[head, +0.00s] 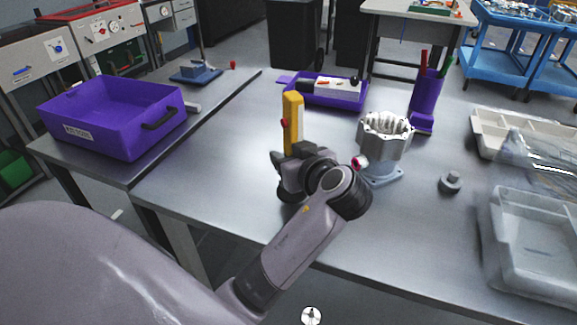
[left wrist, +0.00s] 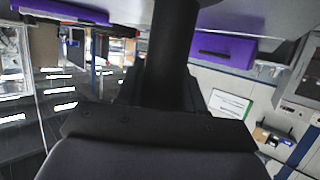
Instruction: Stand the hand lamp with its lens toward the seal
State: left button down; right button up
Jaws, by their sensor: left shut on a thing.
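The yellow hand lamp (head: 292,118) is upright near the middle of the table in the head view, with a small red spot on its left side. My left gripper (head: 293,152) is shut on its lower part. The gripper and wrist hide the lamp's foot, so I cannot tell whether it touches the table. The silver machined housing (head: 385,132) stands right of the lamp on a grey-blue flanged base. A small red-rimmed round part (head: 360,163) shows at its lower left; I cannot tell whether it is the seal. My right gripper is out of view.
A purple tray (head: 338,101) with a white box lies behind the lamp. A purple pen cup (head: 426,92) stands behind the housing. A dark knob-like part (head: 450,182) lies right of it, and clear bins (head: 530,245) fill the right edge. A purple bin (head: 75,140) is on the left bench.

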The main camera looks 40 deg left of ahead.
pick_arm(q)
notch_tip(320, 180, down, 3)
jog(key=shift+r, duration=0.2)
jog(key=shift+f, duration=0.2)
jog(key=c, duration=0.7)
grip_release()
jog(key=shift+r, duration=0.15)
